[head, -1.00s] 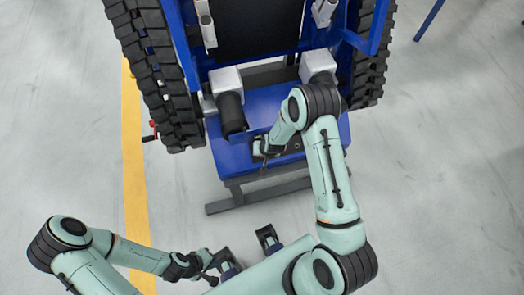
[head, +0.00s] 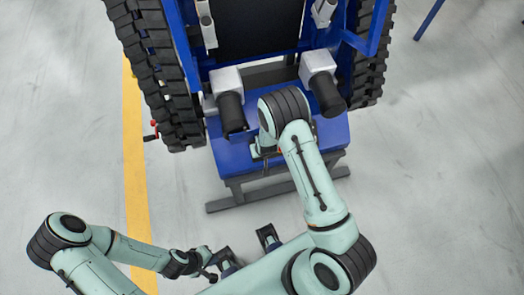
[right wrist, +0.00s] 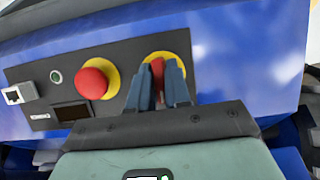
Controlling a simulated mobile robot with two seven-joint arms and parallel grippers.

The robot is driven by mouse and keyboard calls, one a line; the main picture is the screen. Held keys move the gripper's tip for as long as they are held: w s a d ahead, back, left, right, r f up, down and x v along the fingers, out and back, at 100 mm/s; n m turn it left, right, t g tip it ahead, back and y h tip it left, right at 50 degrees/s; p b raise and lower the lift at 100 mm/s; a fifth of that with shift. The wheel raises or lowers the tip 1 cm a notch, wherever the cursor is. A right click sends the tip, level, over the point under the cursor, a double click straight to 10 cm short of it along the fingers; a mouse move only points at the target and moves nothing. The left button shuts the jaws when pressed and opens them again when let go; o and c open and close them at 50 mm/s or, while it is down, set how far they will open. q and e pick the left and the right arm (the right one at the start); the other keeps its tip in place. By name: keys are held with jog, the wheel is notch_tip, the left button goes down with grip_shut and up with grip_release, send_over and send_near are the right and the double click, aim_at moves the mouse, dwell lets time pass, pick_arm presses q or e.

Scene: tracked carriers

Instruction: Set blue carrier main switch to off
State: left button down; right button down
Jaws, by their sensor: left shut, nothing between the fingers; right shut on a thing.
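The blue carrier (head: 222,157) stands in front of me with its panel end towards me. In the right wrist view, its dark control panel (right wrist: 122,66) carries a red main switch (right wrist: 157,68) on a yellow disc. My right gripper (right wrist: 160,66) is shut on this red switch, one finger on each side of it. The switch handle looks roughly upright in this view, but the fingers hide part of it. In the head view, my right arm hides the panel. My left gripper (head: 212,274) is shut and empty, low in the head view, away from the carrier.
A red mushroom button (right wrist: 91,82) on a yellow ring sits left of the switch. A green-grey round button (right wrist: 56,76), a white socket (right wrist: 14,96) and a small dark display (right wrist: 72,112) are further left. Black tracks (head: 153,75) flank the carrier. A yellow floor line (head: 134,180) runs at left.

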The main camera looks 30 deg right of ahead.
jog(key=c, duration=1.2)
grip_release()
jog(key=shift+o, duration=0.2)
